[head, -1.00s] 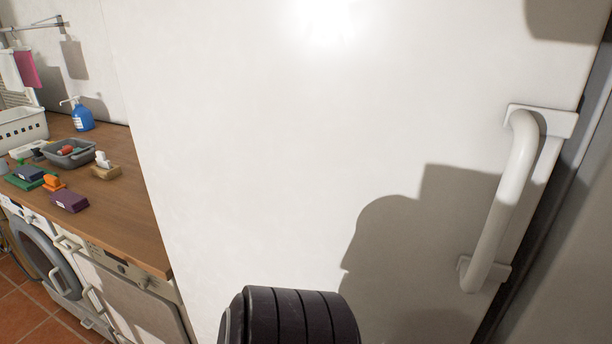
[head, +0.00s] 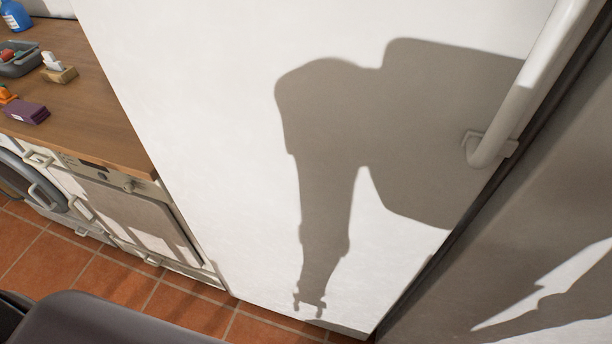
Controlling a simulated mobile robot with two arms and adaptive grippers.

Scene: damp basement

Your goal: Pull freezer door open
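The freezer door (head: 215,130) is a tall white panel filling the middle of the head view. It looks shut, with a dark seam along its right edge. Its white bar handle (head: 527,90) runs upright near that edge at the upper right; its top end is out of view. Neither gripper shows, and nothing is seen touching the handle. A shadow of my body and an arm falls across the door.
Left of the freezer is a wooden counter (head: 90,90) with a grey bin (head: 18,62), a purple box (head: 26,112) and a blue bottle (head: 15,16). White appliances stand below it. The tiled floor (head: 110,285) is clear at the lower left.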

